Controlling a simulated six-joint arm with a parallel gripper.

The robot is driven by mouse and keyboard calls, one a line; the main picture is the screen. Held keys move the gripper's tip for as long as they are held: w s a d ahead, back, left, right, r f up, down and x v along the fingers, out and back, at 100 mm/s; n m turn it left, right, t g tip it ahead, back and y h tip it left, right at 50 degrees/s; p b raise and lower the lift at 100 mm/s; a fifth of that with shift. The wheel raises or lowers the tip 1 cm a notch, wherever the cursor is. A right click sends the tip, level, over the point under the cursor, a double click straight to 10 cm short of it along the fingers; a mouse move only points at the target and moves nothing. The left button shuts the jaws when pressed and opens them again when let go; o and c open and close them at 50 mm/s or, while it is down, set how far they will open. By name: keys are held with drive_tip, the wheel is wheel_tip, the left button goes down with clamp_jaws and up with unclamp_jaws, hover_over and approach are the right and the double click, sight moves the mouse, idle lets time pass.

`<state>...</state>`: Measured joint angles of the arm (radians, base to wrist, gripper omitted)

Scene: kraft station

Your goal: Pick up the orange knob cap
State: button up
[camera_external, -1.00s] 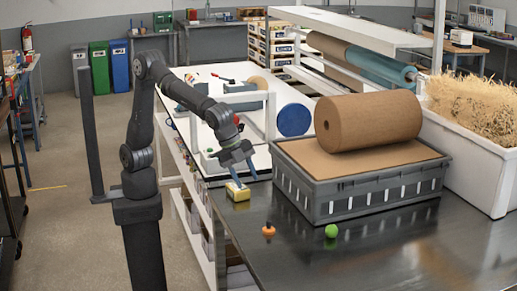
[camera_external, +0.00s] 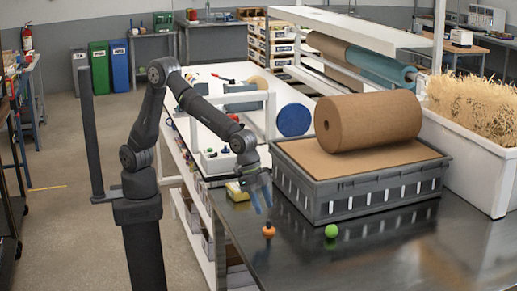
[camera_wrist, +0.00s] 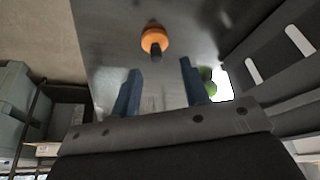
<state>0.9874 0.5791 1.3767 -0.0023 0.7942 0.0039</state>
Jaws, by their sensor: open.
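The orange knob cap (camera_external: 268,230) sits on the dark metal table, near its left edge, with a small dark stem on top. In the wrist view the orange knob cap (camera_wrist: 155,40) lies ahead of my fingertips, roughly between their lines. My gripper (camera_external: 262,206) is above the table, a little behind the cap and apart from it. Its two blue fingers also show in the wrist view (camera_wrist: 158,80), spread with nothing between them.
A green ball (camera_external: 331,231) is right of the cap; it is partly behind a finger in the wrist view (camera_wrist: 207,78). A grey crate (camera_external: 365,198) with a brown paper roll (camera_external: 368,120) stands right.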

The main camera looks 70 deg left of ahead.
sight(269, 226)
drive_tip(key=shift+d+x, duration=0.15)
drive_tip(key=shift+x, duration=1.3)
drive_tip(key=shift+d+x, duration=0.15)
drive_tip(key=shift+x, duration=1.3)
drive_tip(key=shift+s+r, duration=0.1)
drive_tip(key=shift+s, duration=0.1)
clamp_jaws()
